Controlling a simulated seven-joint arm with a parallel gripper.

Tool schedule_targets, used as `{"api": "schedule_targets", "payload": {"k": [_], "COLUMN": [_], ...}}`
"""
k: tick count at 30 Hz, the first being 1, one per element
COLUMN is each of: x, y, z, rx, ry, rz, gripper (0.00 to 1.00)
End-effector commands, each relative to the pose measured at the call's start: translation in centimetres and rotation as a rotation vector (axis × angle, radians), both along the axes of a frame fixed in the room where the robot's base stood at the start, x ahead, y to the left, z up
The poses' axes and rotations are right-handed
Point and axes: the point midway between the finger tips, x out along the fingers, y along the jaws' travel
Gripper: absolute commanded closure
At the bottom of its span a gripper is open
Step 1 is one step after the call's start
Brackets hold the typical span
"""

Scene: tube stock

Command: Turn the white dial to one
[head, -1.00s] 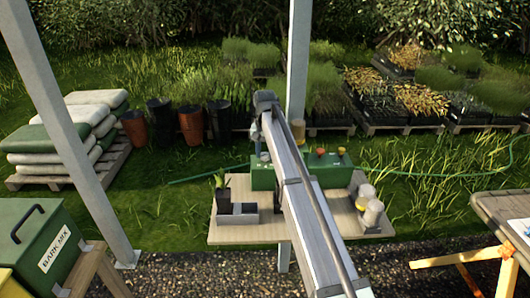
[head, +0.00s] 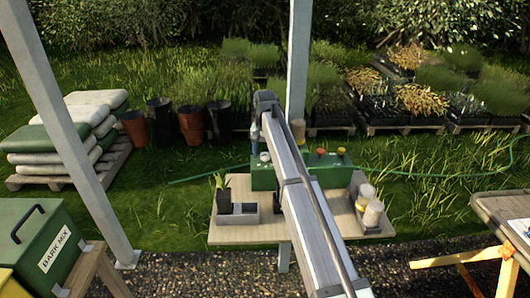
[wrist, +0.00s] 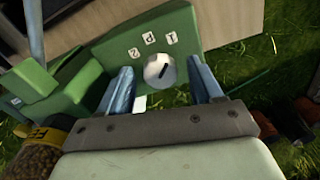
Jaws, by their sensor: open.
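The white dial (wrist: 159,71) is round with a short dark line on its face, slanting toward the upper right in the wrist view. It sits on a green panel (wrist: 185,20), below small white labels (wrist: 149,38) in an arc; one looks like a 2, and they appear turned. My gripper (wrist: 160,80) is open, with one blue finger left of the dial and one right of it. Whether either finger touches the dial cannot be told. In the head view my gripper (head: 254,133) is over the left end of the green box (head: 290,178), partly hidden by my arm.
A red knob (head: 320,152) and an orange knob (head: 341,151) stand on the box's right part. A potted plant (head: 221,195), a grey tray (head: 240,213) and several jars (head: 372,213) share the wooden table (head: 335,222). A post (head: 298,60) rises behind the arm.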

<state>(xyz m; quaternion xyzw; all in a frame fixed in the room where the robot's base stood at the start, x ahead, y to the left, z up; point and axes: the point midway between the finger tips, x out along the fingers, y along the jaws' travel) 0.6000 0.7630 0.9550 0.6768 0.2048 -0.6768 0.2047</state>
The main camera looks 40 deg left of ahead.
Motion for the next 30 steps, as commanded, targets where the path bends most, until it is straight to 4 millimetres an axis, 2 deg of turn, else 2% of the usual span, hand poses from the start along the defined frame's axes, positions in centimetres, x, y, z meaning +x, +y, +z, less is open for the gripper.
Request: {"api": "schedule_targets", "payload": {"k": [5,21,25,30], "x": [0.0,0.1,0.1,0.0], "y": [0.0,0.1,0.1,0.0], "z": [1.0,10.7,12.4,13.5], "rx": [0.001,0.001,0.001,0.000], "ry": [-0.001,0.000,-0.001,0.000], "rz": [0.000,0.000,0.000,0.000], "gripper": [0.35,0.35,0.35,0.35]}}
